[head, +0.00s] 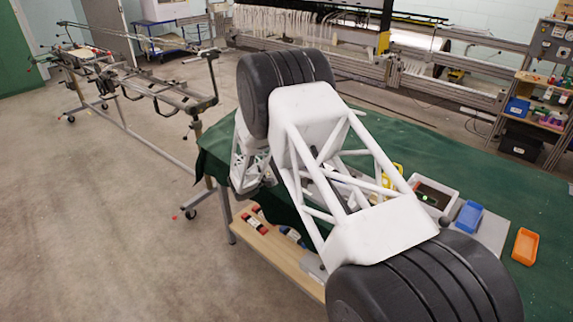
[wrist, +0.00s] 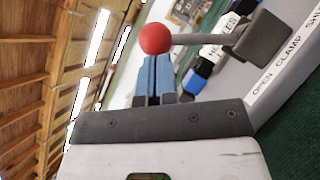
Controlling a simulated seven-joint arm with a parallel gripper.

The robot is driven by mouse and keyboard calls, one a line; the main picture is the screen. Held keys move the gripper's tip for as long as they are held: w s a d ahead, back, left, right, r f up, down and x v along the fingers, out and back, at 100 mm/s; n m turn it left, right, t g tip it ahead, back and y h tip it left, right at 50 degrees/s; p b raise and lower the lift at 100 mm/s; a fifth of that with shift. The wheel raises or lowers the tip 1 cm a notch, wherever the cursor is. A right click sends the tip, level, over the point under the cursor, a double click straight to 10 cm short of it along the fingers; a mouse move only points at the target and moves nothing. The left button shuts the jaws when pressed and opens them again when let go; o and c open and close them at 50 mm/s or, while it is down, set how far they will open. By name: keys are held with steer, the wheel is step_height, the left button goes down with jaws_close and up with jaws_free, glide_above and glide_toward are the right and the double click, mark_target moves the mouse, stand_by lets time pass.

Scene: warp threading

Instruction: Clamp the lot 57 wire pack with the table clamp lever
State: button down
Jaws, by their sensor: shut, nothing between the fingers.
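The clamp lever's red ball knob (wrist: 155,39) is in the wrist view, on a grey rod running right to a dark grey block (wrist: 264,40). My gripper (wrist: 155,62) has its blue fingers shut together with nothing between them. Their tips line up with the underside of the knob; I cannot tell whether they touch it. A white piece with partly hidden black lettering (wrist: 220,40) lies behind the rod, with a blue and black part beside it. I cannot read a lot number, so the lot 57 pack is not certain. My arm hides the clamp in the head view.
The wrist view shows a pale edge lettered "OPEN CLAMP" (wrist: 283,62). In the head view, a grey tray (head: 436,190), a blue bin (head: 468,217) and an orange bin (head: 525,246) stand on the green-covered table (head: 530,190). A wooden shelf (head: 275,255) is below.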

steer(key=m+g, duration=0.1)
steer(key=m, duration=0.1)
steer(key=r+m+g+y, duration=0.1)
steer(key=m, duration=0.1)
steer(key=s+d+m+y, duration=0.1)
steer(key=m, duration=0.1)
steer(key=shift+s+d+r+g, duration=0.1)
steer(key=shift+r+g, duration=0.2)
steer(key=shift+g, duration=0.1)
steer(key=shift+s+d+r, duration=0.35)
steer(key=shift+d, duration=0.05)
steer(key=s+d+r+m+y, duration=0.1)
steer(key=s+d+m+y, duration=0.2)
steer(key=s+d, duration=0.1)
steer(key=shift+m, duration=0.4)
steer(key=shift+s+d, duration=0.15)
stand_by(0.4)
steer(key=v, duration=1)
steer(key=shift+r, duration=0.25)
